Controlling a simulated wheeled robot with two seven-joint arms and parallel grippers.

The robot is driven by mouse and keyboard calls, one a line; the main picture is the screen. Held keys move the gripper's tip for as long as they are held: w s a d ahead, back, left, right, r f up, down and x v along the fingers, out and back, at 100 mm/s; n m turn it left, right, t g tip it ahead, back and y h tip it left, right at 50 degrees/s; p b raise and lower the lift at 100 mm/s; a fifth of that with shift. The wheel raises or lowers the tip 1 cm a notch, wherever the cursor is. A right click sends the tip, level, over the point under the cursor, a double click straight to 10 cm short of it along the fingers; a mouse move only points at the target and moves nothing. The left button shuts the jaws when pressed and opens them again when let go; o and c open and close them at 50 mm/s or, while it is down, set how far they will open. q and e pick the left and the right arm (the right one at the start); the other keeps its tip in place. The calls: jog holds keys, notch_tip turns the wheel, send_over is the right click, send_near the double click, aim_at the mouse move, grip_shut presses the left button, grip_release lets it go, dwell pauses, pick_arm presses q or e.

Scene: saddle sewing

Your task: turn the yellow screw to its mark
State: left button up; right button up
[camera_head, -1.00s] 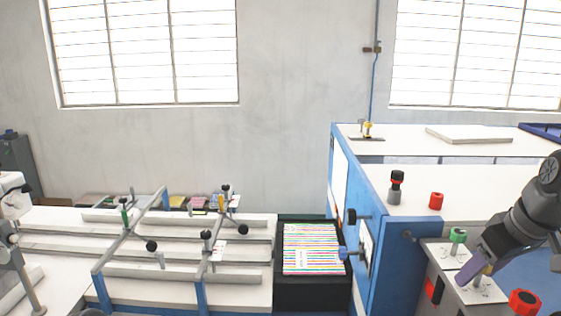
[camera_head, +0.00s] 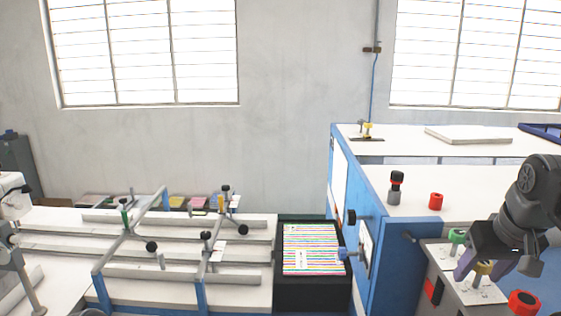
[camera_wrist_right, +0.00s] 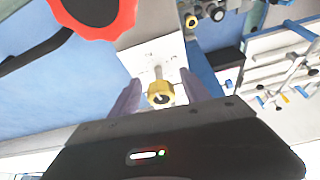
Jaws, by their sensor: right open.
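The yellow screw (camera_head: 483,268) stands on a white marked plate on the slanted panel at the right, partly covered by my right gripper in the head view. My right gripper (camera_head: 492,269) is open there, with a purple finger to the left of the screw. In the right wrist view the yellow screw (camera_wrist_right: 161,94) shows between the two spread purple fingers of my right gripper (camera_wrist_right: 160,95), with gaps on both sides. The mark on the plate is too small to make out. My left gripper is not in view.
A green knob (camera_head: 457,236) stands just behind the screw, and a red knob (camera_head: 523,302) in front of it to the right. The red knob also shows in the right wrist view (camera_wrist_right: 92,12). A red cap (camera_head: 436,201) stands on the white top behind.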

jog(key=m+h, duration=0.1)
jog(key=m, duration=0.1)
jog(key=shift+m+p, duration=0.3)
jog(key=shift+p, duration=0.05)
jog(key=shift+m+g+h, duration=0.3)
jog(key=shift+m, duration=0.5)
